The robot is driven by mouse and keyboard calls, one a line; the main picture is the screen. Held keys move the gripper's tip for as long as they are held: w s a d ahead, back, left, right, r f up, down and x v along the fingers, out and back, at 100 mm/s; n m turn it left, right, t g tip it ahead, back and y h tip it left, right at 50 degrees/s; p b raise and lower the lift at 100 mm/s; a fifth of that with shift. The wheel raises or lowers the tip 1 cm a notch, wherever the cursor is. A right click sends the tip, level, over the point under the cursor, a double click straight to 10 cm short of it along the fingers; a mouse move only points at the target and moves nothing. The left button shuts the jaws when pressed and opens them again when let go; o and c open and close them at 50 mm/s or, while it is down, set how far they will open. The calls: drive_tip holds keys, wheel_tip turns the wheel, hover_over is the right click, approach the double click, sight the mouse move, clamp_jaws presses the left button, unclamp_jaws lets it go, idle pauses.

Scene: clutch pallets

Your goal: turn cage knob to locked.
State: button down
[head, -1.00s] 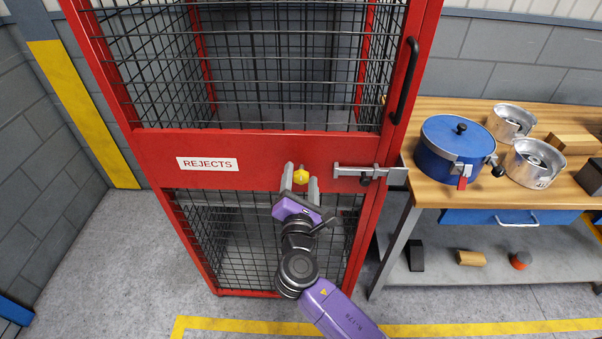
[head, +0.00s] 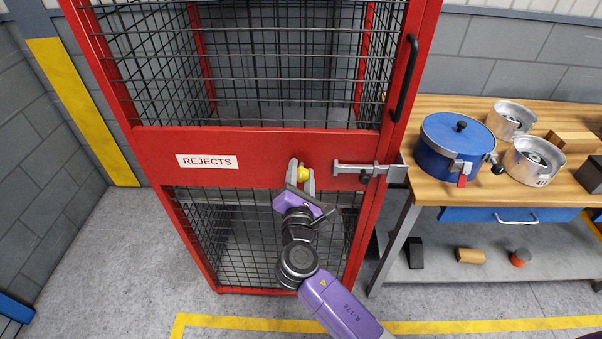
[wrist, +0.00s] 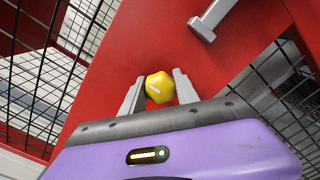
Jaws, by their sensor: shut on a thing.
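The cage knob (head: 303,174) is yellow and sits on the red middle band of the cage door (head: 262,150). In the wrist view the knob (wrist: 160,88) is lobed, with a pale pointer line across its face, tilted from the upright in that picture. My gripper (head: 302,177) has its two grey fingers on either side of the knob, shut on it; the wrist view shows the fingertips (wrist: 158,90) at its left and right sides. The fingers partly hide the knob in the head view. No lock marking beside the knob can be read.
A grey slide bolt (head: 365,170) lies just right of the knob, and a black handle (head: 404,80) stands above it. A wooden bench (head: 425,112) with a blue pot (head: 447,150) and metal parts stands to the right. Open floor lies at the left.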

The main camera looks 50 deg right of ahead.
drive_tip(key=shift+f, duration=0.1)
drive_tip(key=m+b, duration=0.3)
drive_tip(key=m, duration=0.1)
drive_tip(key=shift+f+b, duration=0.15)
drive_tip(key=shift+b, duration=0.15)
drive_tip(key=m+b, duration=0.4)
drive_tip(key=m, duration=0.1)
drive_tip(key=shift+m+b, duration=0.3)
drive_tip(key=shift+b, duration=0.1)
drive_tip(key=m+b, duration=0.7)
drive_tip(key=m, duration=0.1)
drive_tip(key=c, duration=0.9)
unclamp_jaws()
drive_tip(key=shift+r, duration=0.2)
